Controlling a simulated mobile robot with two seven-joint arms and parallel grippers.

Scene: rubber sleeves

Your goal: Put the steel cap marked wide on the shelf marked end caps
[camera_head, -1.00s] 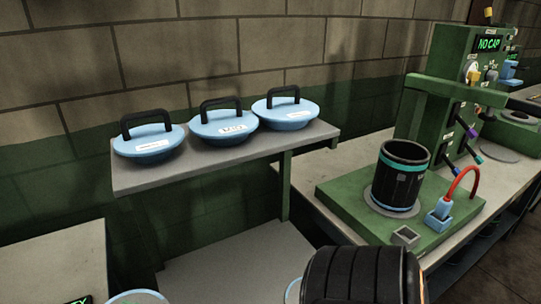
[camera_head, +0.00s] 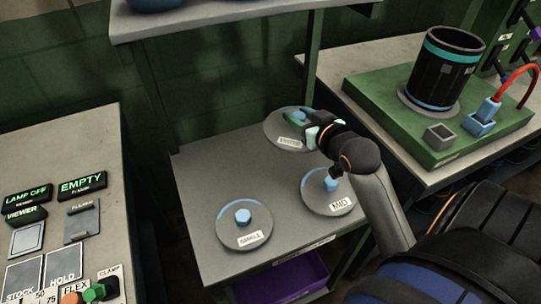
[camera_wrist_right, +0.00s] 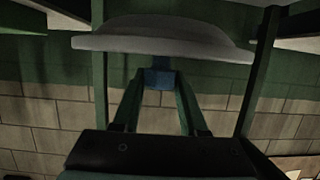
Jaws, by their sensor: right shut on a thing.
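The steel cap marked wide (camera_head: 280,136) is a grey disc with a blue knob, at the back right of the lower grey shelf (camera_head: 205,180). My right gripper (camera_head: 304,122) is shut on its knob from the right. The right wrist view shows the two green fingers (camera_wrist_right: 158,98) on either side of the blue knob (camera_wrist_right: 160,78), with the pale disc (camera_wrist_right: 165,40) beyond. I cannot tell whether the cap touches the shelf. My left gripper is not in view.
Caps marked small (camera_head: 244,222) and mid (camera_head: 328,190) lie on the same shelf. An upper shelf (camera_head: 200,22) overhangs at the back. A green fixture with a black sleeve (camera_head: 440,68) stands right, a control bench (camera_head: 95,150) left. A purple bin (camera_head: 285,280) sits below.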

